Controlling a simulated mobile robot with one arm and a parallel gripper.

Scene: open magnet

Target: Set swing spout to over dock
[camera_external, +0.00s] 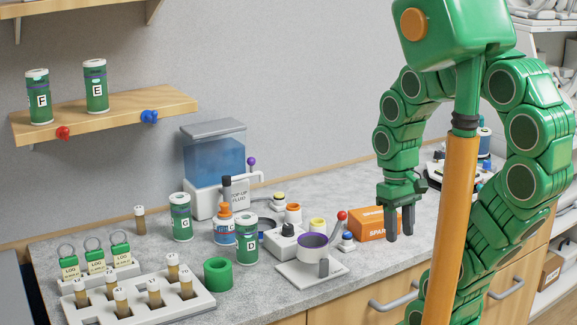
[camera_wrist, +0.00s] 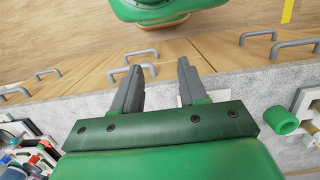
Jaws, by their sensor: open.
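The dispenser labelled "TOP-UP FLUID" (camera_external: 215,170) has a blue tank and stands at the back of the counter against the wall. A white swing spout (camera_external: 246,176) extends from its front right, near a lever with a purple knob (camera_external: 252,161). An orange and blue bottle (camera_external: 222,228) stands just in front of it. I cannot tell which part is the dock. My gripper (camera_external: 400,222) points down, open and empty, above the right part of the counter, well right of the spout. In the wrist view my gripper (camera_wrist: 160,84) has nothing between its fingers.
Green canisters G (camera_external: 181,218) and D (camera_external: 247,240) stand near the dispenser. A purple-ringed device with a red-knobbed lever (camera_external: 313,250) and an orange box (camera_external: 375,224) lie between it and my gripper. A green ring (camera_external: 217,274) and vial rack (camera_external: 140,310) are at front left.

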